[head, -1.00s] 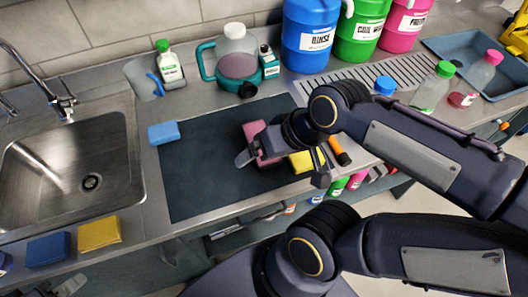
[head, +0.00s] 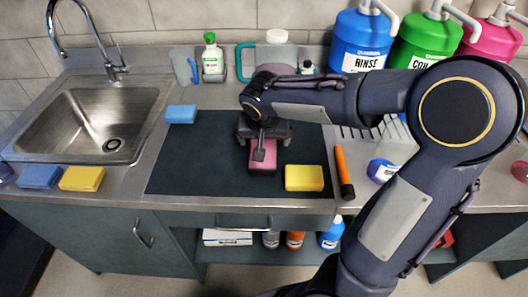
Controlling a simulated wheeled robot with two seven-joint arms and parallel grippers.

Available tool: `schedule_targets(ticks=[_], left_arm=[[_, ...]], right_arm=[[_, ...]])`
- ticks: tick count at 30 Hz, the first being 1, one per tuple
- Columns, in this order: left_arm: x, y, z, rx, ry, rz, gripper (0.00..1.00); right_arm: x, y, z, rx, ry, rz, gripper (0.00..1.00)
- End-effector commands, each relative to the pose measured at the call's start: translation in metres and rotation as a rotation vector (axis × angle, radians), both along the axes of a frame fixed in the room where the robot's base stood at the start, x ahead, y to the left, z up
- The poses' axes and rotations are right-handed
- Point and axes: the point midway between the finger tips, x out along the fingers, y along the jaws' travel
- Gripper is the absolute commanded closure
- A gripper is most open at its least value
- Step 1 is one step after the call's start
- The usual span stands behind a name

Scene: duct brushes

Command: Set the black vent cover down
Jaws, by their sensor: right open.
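I cannot make out a black vent cover in the head view. My right gripper (head: 261,148) is open over the dark mat (head: 195,160), just above or at a pink sponge (head: 263,167). Its fingers partly cover the sponge, and I cannot tell whether they touch it. Nothing shows held in it. My left gripper is out of view. My right arm hides part of the counter at the right.
A yellow sponge (head: 304,178) and an orange-handled tool (head: 343,172) lie right of the gripper. A blue sponge (head: 181,114) lies at the mat's upper left. The sink (head: 88,125) is left. Large jugs (head: 359,45) stand behind. The mat's left half is clear.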

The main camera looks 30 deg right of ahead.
Motion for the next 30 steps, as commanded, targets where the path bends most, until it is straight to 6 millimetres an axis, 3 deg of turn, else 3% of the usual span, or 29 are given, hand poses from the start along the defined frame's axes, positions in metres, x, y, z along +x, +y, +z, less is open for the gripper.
schedule_targets(ticks=[7, 17, 30], left_arm=[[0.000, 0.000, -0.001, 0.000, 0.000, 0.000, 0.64], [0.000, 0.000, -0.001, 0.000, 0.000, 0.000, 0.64], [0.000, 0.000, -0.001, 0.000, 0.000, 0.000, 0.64]], right_arm=[[0.010, -0.003, -0.035, 0.000, 0.005, -0.001, 0.09], [0.013, -0.004, -0.040, 0.002, 0.001, -0.001, 0.10], [0.013, -0.004, -0.039, 0.002, -0.001, 0.000, 0.68]])
